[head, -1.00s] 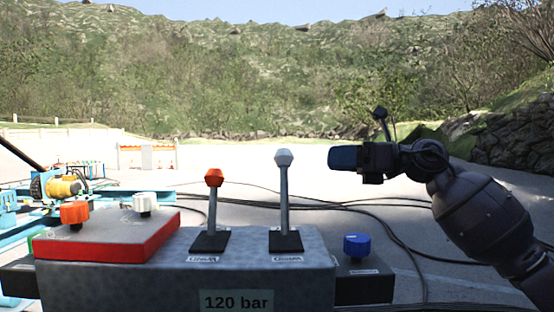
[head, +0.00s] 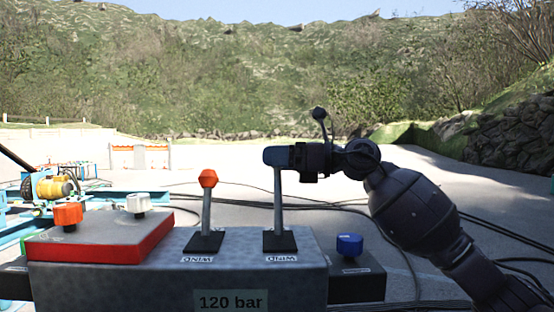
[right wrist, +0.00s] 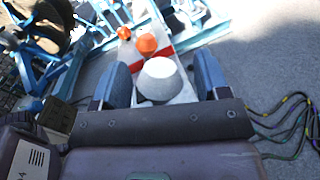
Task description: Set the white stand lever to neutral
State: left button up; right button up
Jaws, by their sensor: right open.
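The white stand lever (head: 278,205) stands upright on the right of the grey console, and its white knob is hidden behind my gripper in the head view. My right gripper (head: 277,155) is at the height of that knob. In the right wrist view the white knob (right wrist: 160,80) sits between the two open blue fingers (right wrist: 160,82), with a gap visible on each side. The orange-knobbed lever (head: 208,179) stands to the left of the white one. My left gripper is not in view.
A red-sided panel (head: 100,240) with an orange knob (head: 68,213) and a white knob (head: 138,203) is on the left of the console. A blue knob (head: 349,245) is at the right. Black cables (head: 440,222) lie on the ground behind.

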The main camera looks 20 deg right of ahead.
jog(key=shift+c, duration=0.2)
jog(key=c, duration=1.2)
jog(key=shift+s+a+r, duration=0.1)
jog(key=shift+s, duration=0.15)
jog(key=shift+c, duration=0.2)
jog(key=s+n, duration=0.1)
jog(key=s+a+n, duration=0.1)
jog(key=s+n, duration=0.1)
jog(key=s+r+n+y, duration=0.1)
jog(key=s+n, duration=0.1)
jog(key=shift+s+a+p, duration=0.2)
jog(key=shift+a+p, duration=0.1)
jog(key=o, duration=1.3)
